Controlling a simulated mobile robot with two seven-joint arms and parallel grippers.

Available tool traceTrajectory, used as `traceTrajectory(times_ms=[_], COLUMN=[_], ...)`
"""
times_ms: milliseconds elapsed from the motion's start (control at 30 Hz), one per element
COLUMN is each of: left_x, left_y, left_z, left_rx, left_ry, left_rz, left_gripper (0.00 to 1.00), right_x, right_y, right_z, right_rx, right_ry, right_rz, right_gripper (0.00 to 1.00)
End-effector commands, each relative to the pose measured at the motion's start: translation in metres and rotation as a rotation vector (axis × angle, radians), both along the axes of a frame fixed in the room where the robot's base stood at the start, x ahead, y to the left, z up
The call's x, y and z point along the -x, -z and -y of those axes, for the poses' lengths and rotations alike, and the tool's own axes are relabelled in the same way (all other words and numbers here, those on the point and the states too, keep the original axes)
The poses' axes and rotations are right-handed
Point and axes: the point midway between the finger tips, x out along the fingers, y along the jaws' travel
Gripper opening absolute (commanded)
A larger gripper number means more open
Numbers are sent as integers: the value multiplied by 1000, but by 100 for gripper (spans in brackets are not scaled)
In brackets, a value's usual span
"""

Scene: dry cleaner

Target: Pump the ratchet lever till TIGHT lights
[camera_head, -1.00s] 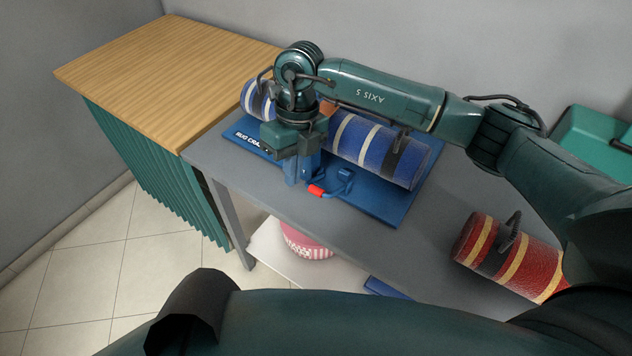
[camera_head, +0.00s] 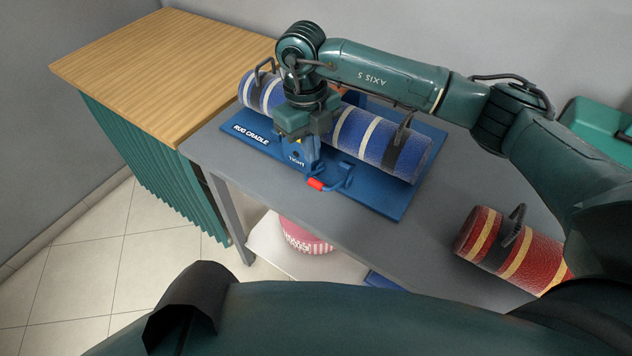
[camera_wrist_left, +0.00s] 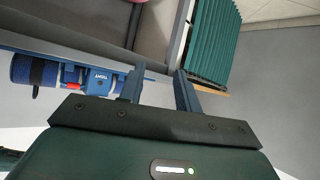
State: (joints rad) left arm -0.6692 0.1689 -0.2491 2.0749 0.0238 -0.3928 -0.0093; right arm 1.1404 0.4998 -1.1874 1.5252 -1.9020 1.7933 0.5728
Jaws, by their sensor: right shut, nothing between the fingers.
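The blue rug cradle (camera_head: 385,208) lies on the grey bench and holds a blue rolled rug (camera_head: 382,140) with cream and dark bands. At its front stands a blue ratchet post (camera_head: 298,168) with the word TIGHT and a small dark round spot above it, which looks unlit. The ratchet lever's red grip (camera_head: 316,184) points low toward the front, clear of any fingers. My right gripper (camera_head: 304,130) is shut and empty over the post's top; its fingertips are partly hidden. My left gripper (camera_wrist_left: 158,84) is open and empty in the left wrist view, where the TIGHT label (camera_wrist_left: 99,77) also shows.
A red rolled rug (camera_head: 515,250) with yellow bands lies at the bench's right. A wooden-topped counter (camera_head: 165,75) with green pleated sides adjoins the left. A pink container (camera_head: 303,240) sits on the shelf below. A green case (camera_head: 600,135) stands at the far right.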

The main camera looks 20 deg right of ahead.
Motion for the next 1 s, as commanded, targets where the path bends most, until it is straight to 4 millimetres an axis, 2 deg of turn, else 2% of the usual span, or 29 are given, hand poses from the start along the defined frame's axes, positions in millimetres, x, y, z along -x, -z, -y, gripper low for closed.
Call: traceTrajectory(times_ms=[33,300,467,767,1000], left_x=[-1,-4,-5,-5,-5], left_y=[5,3,2,2,17], left_z=[1,11,12,9,8], left_rx=[2,27,40,38,36], left_ry=[3,27,26,21,17], left_rz=[6,46,48,48,46], left_gripper=[33,33,33,33,33], right_x=[1,4,5,5,5], right_y=[11,44,51,50,68], right_z=[0,2,2,2,2], right_rx=[0,0,0,0,0], right_ry=[0,0,0,0,0], right_rz=[-1,-1,0,0,0], right_gripper=[0,0,0,0,0])
